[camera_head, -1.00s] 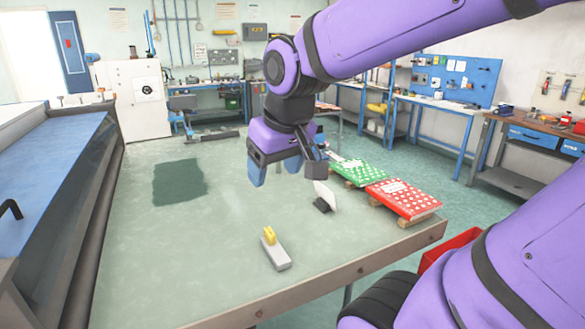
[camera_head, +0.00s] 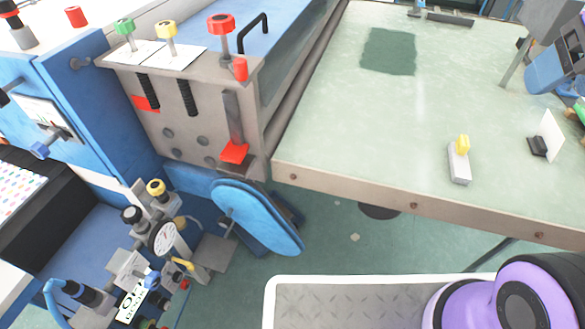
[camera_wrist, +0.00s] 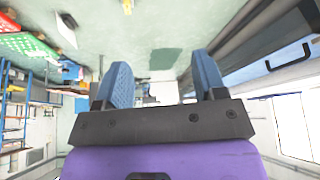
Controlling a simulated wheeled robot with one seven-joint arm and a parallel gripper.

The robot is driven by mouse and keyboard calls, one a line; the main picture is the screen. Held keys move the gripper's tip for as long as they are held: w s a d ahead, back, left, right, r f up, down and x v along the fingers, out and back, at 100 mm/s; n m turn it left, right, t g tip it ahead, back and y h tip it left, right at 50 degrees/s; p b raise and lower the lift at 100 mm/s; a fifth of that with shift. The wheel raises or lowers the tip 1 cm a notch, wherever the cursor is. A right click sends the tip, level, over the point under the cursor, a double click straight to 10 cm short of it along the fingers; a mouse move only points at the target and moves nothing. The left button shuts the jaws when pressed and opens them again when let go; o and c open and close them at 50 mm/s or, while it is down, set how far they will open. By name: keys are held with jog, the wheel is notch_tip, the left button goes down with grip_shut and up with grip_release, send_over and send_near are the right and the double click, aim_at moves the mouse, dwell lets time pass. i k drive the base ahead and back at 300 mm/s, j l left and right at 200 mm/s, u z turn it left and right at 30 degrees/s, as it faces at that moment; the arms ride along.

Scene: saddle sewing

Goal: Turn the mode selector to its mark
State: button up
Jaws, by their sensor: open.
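I cannot tell for sure which control is the mode selector. A small blue knob (camera_head: 40,150) sits by a white marked plate (camera_head: 45,117) on the blue machine's side, at the left of the head view.
The green-topped table (camera_head: 350,130) holds a grey block with a yellow top (camera_head: 459,163) and a white card in a dark stand (camera_head: 551,135). A dial gauge (camera_head: 164,238) with valves stands at lower left. A blue round-ended part (camera_head: 258,215) juts out below the machine.

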aim_at(177, 277)
jog(key=i+l+u, duration=0.1)
jog(key=u, duration=0.95)
jog(key=j+u, duration=0.15)
jog(key=u, duration=0.65)
